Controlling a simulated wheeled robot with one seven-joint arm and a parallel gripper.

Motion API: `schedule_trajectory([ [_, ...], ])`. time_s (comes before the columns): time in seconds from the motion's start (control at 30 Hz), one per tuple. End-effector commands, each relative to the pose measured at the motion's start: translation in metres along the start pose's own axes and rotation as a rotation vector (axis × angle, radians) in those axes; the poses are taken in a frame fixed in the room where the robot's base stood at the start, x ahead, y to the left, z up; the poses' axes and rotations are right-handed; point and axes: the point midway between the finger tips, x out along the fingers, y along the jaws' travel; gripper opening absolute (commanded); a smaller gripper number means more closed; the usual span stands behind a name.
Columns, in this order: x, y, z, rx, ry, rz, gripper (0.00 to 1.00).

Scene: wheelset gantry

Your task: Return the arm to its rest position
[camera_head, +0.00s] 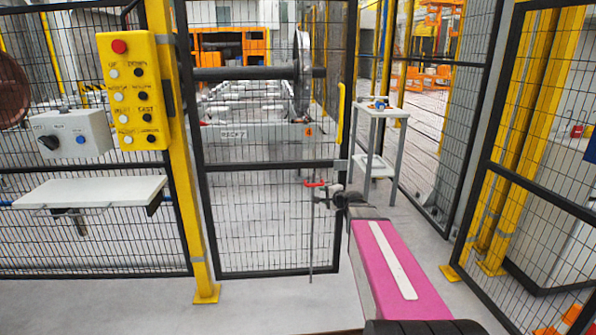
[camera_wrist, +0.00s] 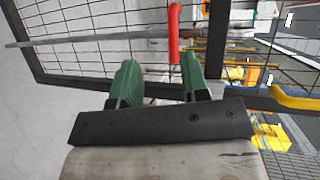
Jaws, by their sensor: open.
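My gripper (camera_head: 338,196) is in front of the mesh gate in the head view, at the end of my pink arm. In the wrist view, its two green fingers (camera_wrist: 160,72) stand apart with a gap between them. In the wrist view, the red handle (camera_wrist: 174,35) appears beyond the fingertips, nearer the right finger. The grey rod (camera_wrist: 95,38) crosses that view there. I cannot tell whether a finger touches the handle.
The mesh gate (camera_head: 270,163) stands close ahead, with a yellow post (camera_head: 185,200) and button panel (camera_head: 132,90) at left. A small white side table (camera_head: 378,112) stands behind my gripper. A mesh panel (camera_head: 530,180) closes the right side. Bare floor lies in front of the gate.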

Motion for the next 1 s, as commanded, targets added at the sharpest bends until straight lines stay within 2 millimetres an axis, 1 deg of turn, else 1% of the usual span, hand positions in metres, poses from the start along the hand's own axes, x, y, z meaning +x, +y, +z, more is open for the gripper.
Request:
schedule_trajectory([
  [0.03,-0.003,0.01,0.014,-0.045,-0.033,0.037,0.42],
  [0.17,-0.013,0.043,0.051,-0.199,-0.143,0.168,0.42],
  [0.2,-0.017,0.054,0.062,-0.25,-0.181,0.215,0.42],
  [0.27,-0.025,0.074,0.079,-0.327,-0.239,0.292,0.42],
  [0.4,-0.053,0.121,0.111,-0.509,-0.383,0.494,0.42],
  [0.47,-0.068,0.142,0.122,-0.584,-0.443,0.588,0.42],
  [0.5,-0.08,0.155,0.127,-0.632,-0.481,0.652,0.42],
  [0.57,-0.097,0.172,0.134,-0.702,-0.536,0.749,0.42],
  [0.6,-0.109,0.182,0.137,-0.744,-0.568,0.813,0.42],
  [0.7,-0.136,0.203,0.14,-0.834,-0.637,0.957,0.42],
  [0.83,-0.161,0.216,0.139,-0.912,-0.691,1.094,0.42],
  [0.9,-0.169,0.22,0.138,-0.934,-0.706,1.138,0.42],
  [1.0,-0.174,0.222,0.136,-0.951,-0.715,1.168,0.42],
])
